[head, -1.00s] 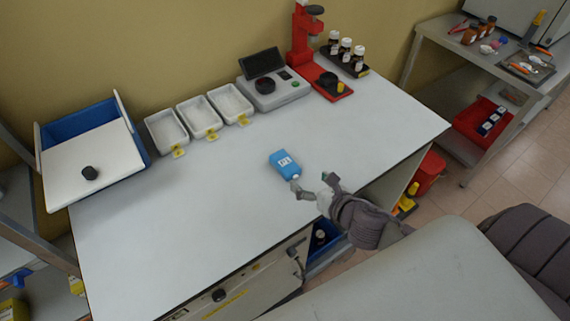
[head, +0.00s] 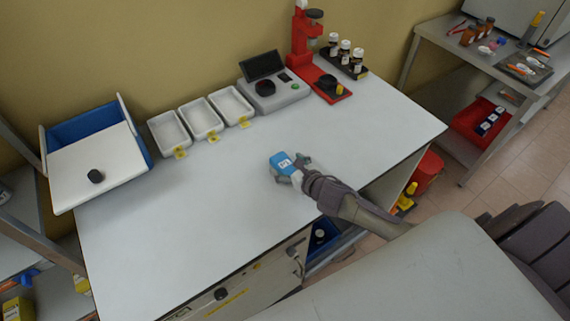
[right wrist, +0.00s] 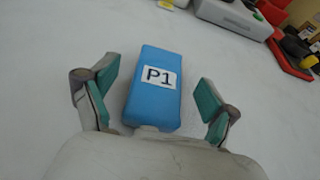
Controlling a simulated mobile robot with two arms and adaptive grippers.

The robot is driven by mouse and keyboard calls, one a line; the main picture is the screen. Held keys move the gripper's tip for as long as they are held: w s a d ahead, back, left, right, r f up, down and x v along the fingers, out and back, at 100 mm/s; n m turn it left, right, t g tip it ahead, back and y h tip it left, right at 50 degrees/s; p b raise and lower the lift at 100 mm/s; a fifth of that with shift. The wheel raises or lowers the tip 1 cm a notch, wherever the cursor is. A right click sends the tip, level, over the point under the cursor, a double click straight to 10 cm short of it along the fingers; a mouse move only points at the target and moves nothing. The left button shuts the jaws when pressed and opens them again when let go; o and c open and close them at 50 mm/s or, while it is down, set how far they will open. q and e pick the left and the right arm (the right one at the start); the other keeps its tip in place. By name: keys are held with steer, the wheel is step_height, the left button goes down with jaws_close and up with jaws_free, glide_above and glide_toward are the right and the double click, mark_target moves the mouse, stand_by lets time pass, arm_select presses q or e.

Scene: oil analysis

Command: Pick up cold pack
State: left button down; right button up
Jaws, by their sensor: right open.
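The cold pack (head: 283,161) is a small blue block with a white label on the white bench top. In the right wrist view the cold pack (right wrist: 153,92) lies flat, and its label reads P1. My right gripper (head: 289,170) is at the pack, its palm at the pack's near end. In the right wrist view the right gripper (right wrist: 155,95) is open, with one green-padded finger on each side of the pack and a gap on both sides, wider on the right. My left gripper is not in view.
Three white trays (head: 202,118) and a grey instrument (head: 273,93) stand along the back. A red stand (head: 312,60) and several bottles (head: 345,55) are at the back right. A blue box with a white lid (head: 100,163) is at the left. The bench's middle is clear.

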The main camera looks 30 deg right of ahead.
steer(key=shift+x, duration=1.2)
steer(key=shift+s, duration=0.1)
steer(key=shift+c, duration=1.3)
steer(key=c, duration=1.2)
steer(key=shift+r, duration=0.5)
steer(key=r, duration=0.1)
steer(key=d+r, duration=0.1)
steer(key=r, duration=0.1)
steer(key=shift+r, duration=0.3)
steer(key=d+r+b, duration=0.3)
steer(key=d+r, duration=0.2)
steer(key=d, duration=0.4)
step_height(320, 180, up, 3)
steer(key=b, duration=0.2)
glide_above(287, 160)
steer(key=s+a, duration=0.3)
steer(key=s, duration=0.2)
steer(key=shift+m+h, duration=0.8)
steer(key=shift+h, duration=0.1)
steer(key=s+a+r, duration=0.1)
steer(key=s+r, duration=0.1)
steer(key=s+a+r+b, duration=0.1)
steer(key=s+a, duration=0.1)
steer(key=s+a+r, duration=0.2)
steer(key=s, duration=0.1)
steer(key=shift+a+r, duration=0.15)
steer(key=shift+r, duration=0.2)
